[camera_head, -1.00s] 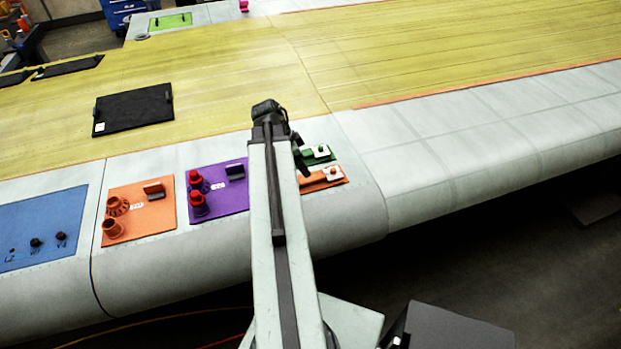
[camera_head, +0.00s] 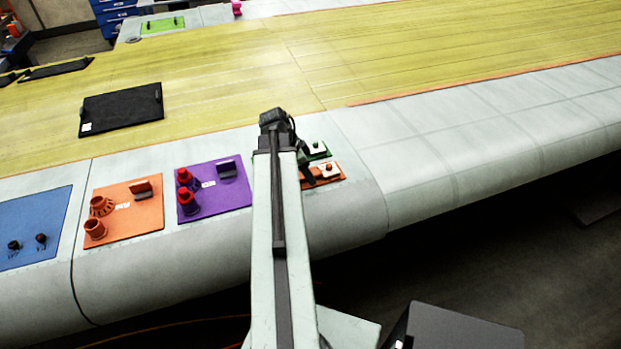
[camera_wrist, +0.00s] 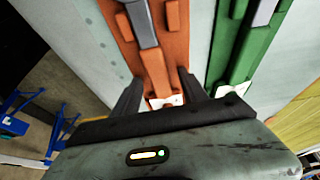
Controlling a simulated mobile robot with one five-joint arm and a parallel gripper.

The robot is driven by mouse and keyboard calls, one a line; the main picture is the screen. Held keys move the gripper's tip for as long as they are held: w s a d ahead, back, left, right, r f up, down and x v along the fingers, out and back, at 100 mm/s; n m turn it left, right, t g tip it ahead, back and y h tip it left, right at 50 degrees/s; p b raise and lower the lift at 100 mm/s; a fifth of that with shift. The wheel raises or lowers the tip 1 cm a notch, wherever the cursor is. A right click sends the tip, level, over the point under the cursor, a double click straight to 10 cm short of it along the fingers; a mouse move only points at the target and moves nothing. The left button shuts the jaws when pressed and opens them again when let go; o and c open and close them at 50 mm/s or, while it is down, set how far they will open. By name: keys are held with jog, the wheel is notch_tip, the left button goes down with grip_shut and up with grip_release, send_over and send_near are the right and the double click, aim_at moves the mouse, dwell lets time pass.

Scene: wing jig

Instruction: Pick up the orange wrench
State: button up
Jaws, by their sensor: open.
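The orange wrench (camera_wrist: 154,68) lies along an orange mat (camera_wrist: 118,30) in the wrist view. Its upper part runs by a grey block, and its lower end reaches a white piece near the gripper. My gripper (camera_wrist: 159,80) is open and empty, with one dark finger on each side of the wrench. I cannot tell how high the fingertips are above the mat. In the head view the orange wrench (camera_head: 318,173) is partly hidden by my arm, and my gripper (camera_head: 308,174) shows dark over it.
A green mat with a green wrench (camera_wrist: 238,45) lies close to the right in the wrist view. In the head view, a purple mat (camera_head: 222,200) and an orange mat (camera_head: 140,215) with upright parts lie to the left. The wing surface to the right (camera_head: 450,135) is clear.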

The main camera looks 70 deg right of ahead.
jog(key=shift+f, duration=0.1)
grip_shut()
dwell(1.3)
